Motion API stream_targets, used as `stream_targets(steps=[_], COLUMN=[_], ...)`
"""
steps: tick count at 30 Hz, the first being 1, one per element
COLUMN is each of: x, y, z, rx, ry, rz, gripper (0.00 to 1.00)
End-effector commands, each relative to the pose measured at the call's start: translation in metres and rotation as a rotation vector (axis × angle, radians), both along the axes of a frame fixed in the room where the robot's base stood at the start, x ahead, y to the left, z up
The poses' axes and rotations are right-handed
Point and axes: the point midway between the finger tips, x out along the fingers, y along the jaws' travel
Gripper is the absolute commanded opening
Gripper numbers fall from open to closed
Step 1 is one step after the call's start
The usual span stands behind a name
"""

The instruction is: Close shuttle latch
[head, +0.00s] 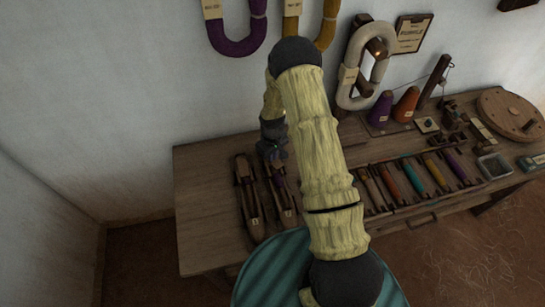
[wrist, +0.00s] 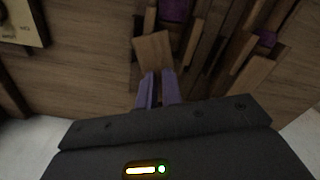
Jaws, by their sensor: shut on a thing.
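Two wooden shuttles, a left one (head: 246,190) and a right one (head: 287,208), lie side by side at the left of the bench. My gripper (head: 274,158) is low over the far end of the right shuttle, partly hidden by my arm. In the wrist view, the two purple fingers of my gripper (wrist: 156,76) are close together at a small wooden block (wrist: 153,48), which looks like the latch. They are shut on its near edge. The block sits tilted against the shuttle's wooden sides. A purple bobbin (wrist: 175,9) shows just beyond it.
A row of coloured bobbins (head: 413,178) lies right of my arm. Thread cones (head: 381,108) and a round wooden disc (head: 510,112) stand farther right. Yarn hanks hang on the wall. The bench's left end (head: 200,180) is bare. A paper label (wrist: 20,22) shows in the wrist view.

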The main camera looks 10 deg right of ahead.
Motion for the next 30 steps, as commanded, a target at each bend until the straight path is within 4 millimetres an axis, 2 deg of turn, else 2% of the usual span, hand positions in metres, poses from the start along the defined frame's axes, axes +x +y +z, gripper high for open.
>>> stream_targets(steps=[9, 15, 30], x=[-0.0004, -0.0005, -0.0005], y=[0.0014, 0.0024, 0.0025], z=[-0.0005, -0.0001, 0.0003], rx=[-0.001, 0.0, 0.0], ry=[0.0, 0.0, 0.0], rz=[-0.271, -0.382, -0.447], gripper=[0.0, 0.0, 0.0])
